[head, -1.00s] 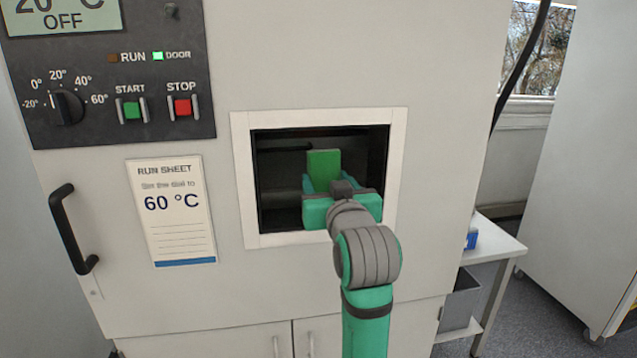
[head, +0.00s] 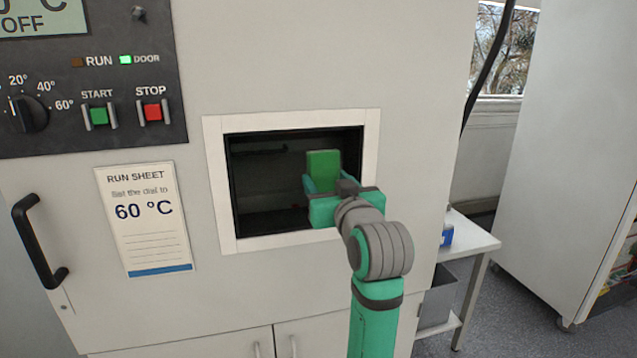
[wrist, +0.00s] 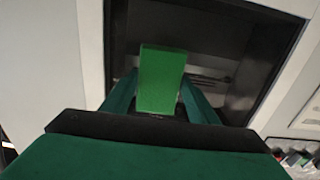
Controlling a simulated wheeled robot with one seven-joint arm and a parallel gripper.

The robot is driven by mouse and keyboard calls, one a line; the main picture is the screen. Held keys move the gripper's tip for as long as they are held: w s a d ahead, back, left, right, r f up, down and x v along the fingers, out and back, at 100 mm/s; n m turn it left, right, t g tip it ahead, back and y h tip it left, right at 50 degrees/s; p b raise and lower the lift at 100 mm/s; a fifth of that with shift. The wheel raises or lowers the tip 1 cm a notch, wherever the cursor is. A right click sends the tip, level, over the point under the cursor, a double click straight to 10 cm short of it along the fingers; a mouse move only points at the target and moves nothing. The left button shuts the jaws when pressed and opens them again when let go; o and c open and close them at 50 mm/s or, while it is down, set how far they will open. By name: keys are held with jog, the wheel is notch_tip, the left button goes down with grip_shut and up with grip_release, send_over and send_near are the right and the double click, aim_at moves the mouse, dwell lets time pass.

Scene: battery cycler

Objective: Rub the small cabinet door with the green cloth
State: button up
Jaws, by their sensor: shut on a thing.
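The green cloth (head: 323,166) looks like a stiff green block and stands up between my fingers. My gripper (head: 322,182) is shut on it, in front of the right half of the dark window (head: 262,190) in the white frame. In the wrist view the cloth (wrist: 160,80) sits between the two teal fingers of my gripper (wrist: 160,100), with the dark window behind it. I cannot tell whether the cloth touches anything there. Two plain pale doors with small handles show at the bottom of the cabinet, a left one (head: 200,345) and a right one (head: 325,325).
The cabinet front carries a black handle (head: 40,240), a run sheet (head: 142,220) and a control panel (head: 95,140) with a lit DOOR lamp.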

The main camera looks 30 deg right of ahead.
jog(key=shift+s+d, duration=0.25)
jog(key=shift+d, duration=0.55)
jog(key=shift+s+d, duration=0.2)
jog(key=shift+d, duration=0.6)
jog(key=shift+s+d, duration=0.25)
jog(key=shift+d, duration=0.55)
jog(key=shift+w+a, duration=0.7)
jog(key=shift+a, duration=1.65)
jog(key=shift+w+a, duration=0.75)
jog(key=shift+a, duration=1.65)
jog(key=shift+w+a, duration=0.7)
jog(key=shift+a, duration=1.65)
jog(key=shift+w+a, duration=0.2)
jog(key=shift+a, duration=0.8)
jog(key=shift+w+a, duration=0.25)
jog(key=shift+a, duration=0.75)
jog(key=shift+w+a, duration=0.2)
jog(key=shift+a, duration=0.8)
jog(key=shift+s+a, duration=0.1)
send_near(248, 183)
jog(key=shift+r, duration=0.1)
